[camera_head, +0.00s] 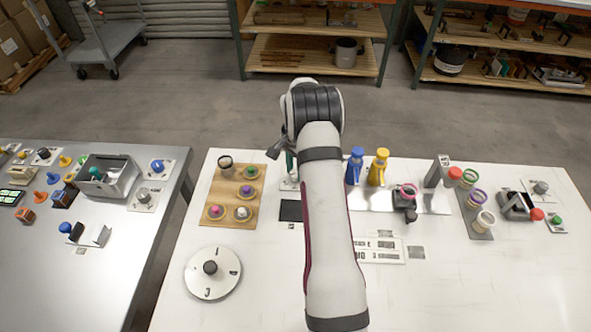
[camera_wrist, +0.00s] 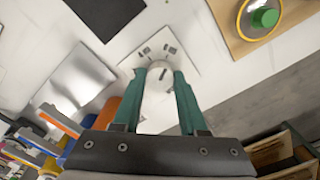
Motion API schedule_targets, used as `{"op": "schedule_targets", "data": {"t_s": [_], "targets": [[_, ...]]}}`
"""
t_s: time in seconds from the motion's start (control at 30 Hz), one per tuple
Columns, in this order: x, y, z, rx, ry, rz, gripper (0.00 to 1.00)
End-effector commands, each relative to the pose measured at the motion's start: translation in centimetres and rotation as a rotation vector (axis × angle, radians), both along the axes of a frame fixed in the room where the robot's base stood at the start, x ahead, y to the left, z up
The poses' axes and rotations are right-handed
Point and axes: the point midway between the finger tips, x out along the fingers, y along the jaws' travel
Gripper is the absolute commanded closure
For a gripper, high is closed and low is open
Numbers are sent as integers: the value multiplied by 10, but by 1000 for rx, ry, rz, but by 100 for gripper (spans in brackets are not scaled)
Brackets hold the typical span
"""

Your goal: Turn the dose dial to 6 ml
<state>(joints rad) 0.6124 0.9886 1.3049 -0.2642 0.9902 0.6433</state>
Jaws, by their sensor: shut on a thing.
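The dose dial (camera_wrist: 157,84) is a pale round knob on a white plate (camera_wrist: 183,62) in the wrist view. A short dark pointer line shows on its top. Several small dark marks sit around it on the plate, too small to read. My gripper (camera_wrist: 163,75) has its green fingers on both sides of the knob, shut on it. In the head view my arm hides the dial and most of the gripper; only a bit of a green finger (camera_head: 291,160) and the edge of a white plate (camera_head: 287,184) show.
A wooden board (camera_head: 228,222) with several colored knobs is left of my gripper. A dark square pad (camera_head: 290,211) lies in front. Blue (camera_head: 354,166) and yellow (camera_head: 378,167) bottles stand to the right. A round white disc (camera_head: 227,284) with a dark knob is at front left.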

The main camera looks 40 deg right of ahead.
Motion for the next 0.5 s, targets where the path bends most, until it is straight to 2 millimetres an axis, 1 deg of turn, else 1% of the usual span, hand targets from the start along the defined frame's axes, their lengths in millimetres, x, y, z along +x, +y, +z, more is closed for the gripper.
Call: {"op": "schedule_targets", "data": {"t_s": [0.27, 0.3, 0.43, 0.5], "targets": [[0, -1, 1, -1, -2, -2, 100], [0, -1, 1, -1, -2, -2, 53], [0, 0, 1, -1, -1, -1, 30], [0, 0, 0, 0, -1, -1, 28]]}}
